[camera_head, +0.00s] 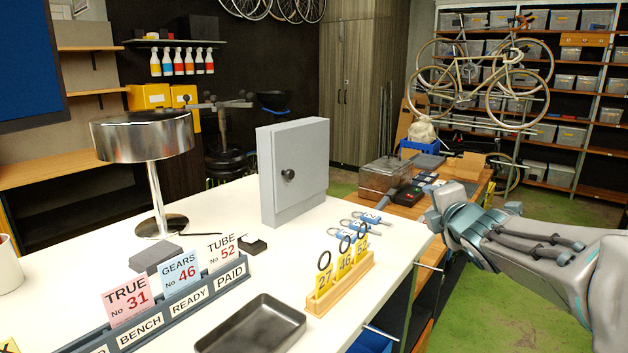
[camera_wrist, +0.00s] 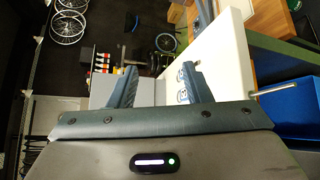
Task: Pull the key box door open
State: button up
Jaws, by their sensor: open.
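The grey key box (camera_head: 305,165) stands upright on the white table in the head view. Its door (camera_head: 275,190) looks shut and carries a round black knob (camera_head: 288,175). My gripper (camera_head: 432,218) is at the right, beyond the table's right edge, well apart from the box and knob. In the wrist view my gripper (camera_wrist: 162,75) has its two fingers spread with nothing held between them. A grey surface beside the left finger there may be the box; the knob does not show in that view. The inside of the box is hidden.
Blue-tagged keys (camera_head: 362,222) lie right of the box. A wooden rack (camera_head: 340,285) with yellow numbered tags, a black tray (camera_head: 252,325) and a card holder (camera_head: 165,310) stand in front. A chrome lamp (camera_head: 142,137) stands left. Bare white tabletop lies around the box.

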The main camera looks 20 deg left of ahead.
jog(key=w+a+r+n+g+y, duration=0.1)
jog(key=w+a+r+n+y, duration=0.15)
jog(key=a+n+y, duration=0.55)
jog(key=n+g+y, duration=0.4)
jog(key=n+g, duration=0.3)
jog(key=n, duration=1)
send_near(292, 176)
jog(key=p+x, duration=0.3)
jog(key=x, duration=0.6)
grip_shut()
